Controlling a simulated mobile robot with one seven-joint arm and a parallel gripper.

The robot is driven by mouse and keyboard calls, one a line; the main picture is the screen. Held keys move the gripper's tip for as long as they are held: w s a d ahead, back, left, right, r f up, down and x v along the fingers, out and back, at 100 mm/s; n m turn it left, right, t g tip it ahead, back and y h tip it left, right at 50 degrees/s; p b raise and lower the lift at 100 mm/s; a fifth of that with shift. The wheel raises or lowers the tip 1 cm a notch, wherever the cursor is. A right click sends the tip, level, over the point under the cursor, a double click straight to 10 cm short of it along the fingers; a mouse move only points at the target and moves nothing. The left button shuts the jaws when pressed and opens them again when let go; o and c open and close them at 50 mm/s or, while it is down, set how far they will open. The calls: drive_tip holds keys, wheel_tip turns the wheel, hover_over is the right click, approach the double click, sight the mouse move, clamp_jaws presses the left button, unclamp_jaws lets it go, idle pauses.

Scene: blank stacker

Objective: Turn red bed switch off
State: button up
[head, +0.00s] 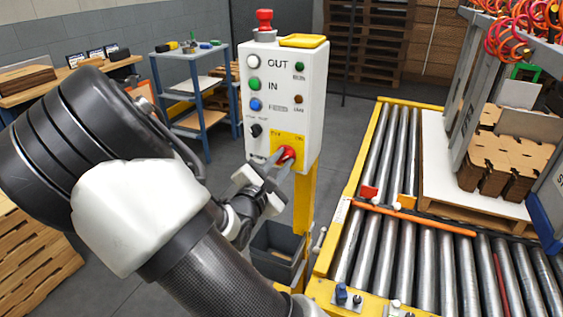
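The white control box (312,93) stands on a yellow post in the middle of the head view. The red switch (288,153) sits on a yellow plate (289,138) low on its front face. My gripper (280,163) is at this switch, with its fingers reaching up to it from the lower left. The fingers cover part of the red knob, so its turned position cannot be read. Whether the fingers close on the knob or only stand around it cannot be told.
A red push button (264,18) tops the box. White, green, blue and black controls line its front. A roller conveyor (400,250) with a pallet of cardboard (505,155) lies to the right. A grey bin (277,250) stands below the box. A blue-legged table (195,90) is behind.

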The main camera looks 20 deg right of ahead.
clamp_jaws()
drive_tip(key=shift+r+n+p, duration=0.1)
drive_tip(key=shift+n+p, duration=0.2)
drive_tip(key=shift+p, duration=0.15)
drive_tip(key=shift+r+n+p, duration=0.1)
drive_tip(key=shift+n+p, duration=0.3)
drive_tip(key=shift+p, duration=0.35)
drive_tip(key=n+p, duration=0.2)
drive_tip(key=p, duration=0.1)
drive_tip(key=shift+r+n, duration=0.15)
drive_tip(key=shift+n, duration=0.15)
drive_tip(key=n+p, duration=0.4)
drive_tip(key=p, duration=0.1)
drive_tip(key=shift+w+a+n, duration=0.1)
drive_tip(key=shift+a+n, duration=0.05)
drive_tip(key=shift+n, duration=0.15)
drive_tip(key=n+p, duration=0.4)
drive_tip(key=p, duration=0.1)
drive_tip(key=shift+a+n, duration=0.1)
drive_tip(key=shift+n, duration=0.2)
drive_tip(key=n+p, duration=0.3)
drive_tip(key=n, duration=0.1)
drive_tip(key=shift+w+f+n+p, duration=0.15)
drive_tip(key=shift+f+n+p, duration=0.15)
drive_tip(key=shift+f+p, duration=0.1)
